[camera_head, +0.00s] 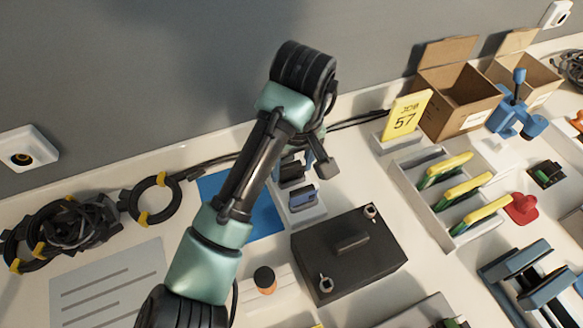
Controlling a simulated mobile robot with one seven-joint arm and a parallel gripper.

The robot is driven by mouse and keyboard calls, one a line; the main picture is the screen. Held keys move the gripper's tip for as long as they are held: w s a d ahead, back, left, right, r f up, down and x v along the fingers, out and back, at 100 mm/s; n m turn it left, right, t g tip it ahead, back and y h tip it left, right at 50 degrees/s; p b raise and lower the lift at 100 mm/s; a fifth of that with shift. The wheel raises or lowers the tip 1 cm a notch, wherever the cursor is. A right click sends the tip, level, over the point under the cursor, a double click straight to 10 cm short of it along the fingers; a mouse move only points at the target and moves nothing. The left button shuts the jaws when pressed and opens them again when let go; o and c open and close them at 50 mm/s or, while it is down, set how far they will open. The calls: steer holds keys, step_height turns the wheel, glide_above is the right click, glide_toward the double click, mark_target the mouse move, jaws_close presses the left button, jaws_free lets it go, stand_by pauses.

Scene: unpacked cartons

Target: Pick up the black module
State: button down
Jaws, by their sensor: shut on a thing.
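My gripper (309,168) is at the back of the bench, at the end of my green and black arm, which crosses in front of it. One dark finger shows on the right; the other is mostly hidden by the arm. My gripper is shut on a small dark module (291,176), seen only in part beside the arm. The module is over or in a pale holder (302,217); I cannot tell whether it is lifted clear. A second small dark and blue module (302,196) sits in front of it in the holder.
A large black box (370,268) with a top handle stands close in front. A blue mat (262,222) lies under the arm. Cables (68,228) lie left. A yellow "57" sign (405,117), open cartons (455,100) and a slotted rack (432,214) stand right.

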mark_target(292, 165)
step_height(292, 165, up, 10)
steer(key=p, duration=0.6)
